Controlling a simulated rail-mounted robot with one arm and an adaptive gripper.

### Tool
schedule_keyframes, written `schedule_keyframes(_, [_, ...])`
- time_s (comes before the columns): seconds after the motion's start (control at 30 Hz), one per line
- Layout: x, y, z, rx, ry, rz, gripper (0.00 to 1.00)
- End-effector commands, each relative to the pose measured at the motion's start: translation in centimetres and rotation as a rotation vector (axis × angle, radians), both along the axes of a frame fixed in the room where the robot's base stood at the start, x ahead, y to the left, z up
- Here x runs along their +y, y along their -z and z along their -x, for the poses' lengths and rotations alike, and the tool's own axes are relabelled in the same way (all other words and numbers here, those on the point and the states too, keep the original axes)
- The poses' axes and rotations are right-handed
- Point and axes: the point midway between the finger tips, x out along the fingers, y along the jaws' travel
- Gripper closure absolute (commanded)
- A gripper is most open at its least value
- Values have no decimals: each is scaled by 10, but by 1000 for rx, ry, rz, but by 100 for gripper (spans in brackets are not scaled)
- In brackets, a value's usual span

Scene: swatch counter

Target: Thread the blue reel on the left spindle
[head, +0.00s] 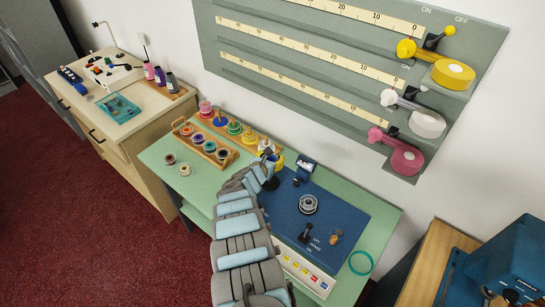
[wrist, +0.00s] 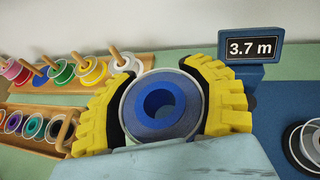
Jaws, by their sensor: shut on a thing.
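My gripper (wrist: 161,105), with yellow ribbed fingers, is shut on a blue reel (wrist: 160,106). The reel has a deep blue hub and a pale rim, and its round face shows between the fingers. In the head view my gripper (head: 272,160) is over the back left part of the blue board (head: 325,220), near the small display; the held reel is mostly hidden there by my arm. I cannot make out the left spindle clearly; my gripper and arm cover that part of the board.
The display (wrist: 254,48) reads 3.7 m. A grey and black round piece (head: 308,204) sits mid-board. A rack of colored reels (head: 235,129) and a wooden tray of smaller reels (head: 206,145) stand left.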

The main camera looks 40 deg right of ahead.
Motion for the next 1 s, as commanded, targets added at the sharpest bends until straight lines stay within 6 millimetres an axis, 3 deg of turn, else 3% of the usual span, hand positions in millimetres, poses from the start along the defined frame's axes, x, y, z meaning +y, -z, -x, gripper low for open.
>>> schedule_keyframes(0.5, [0, 47, 0, -1, -1, 1, 83])
schedule_keyframes(1.0, [0, 51, 0, 0, 0, 0, 83])
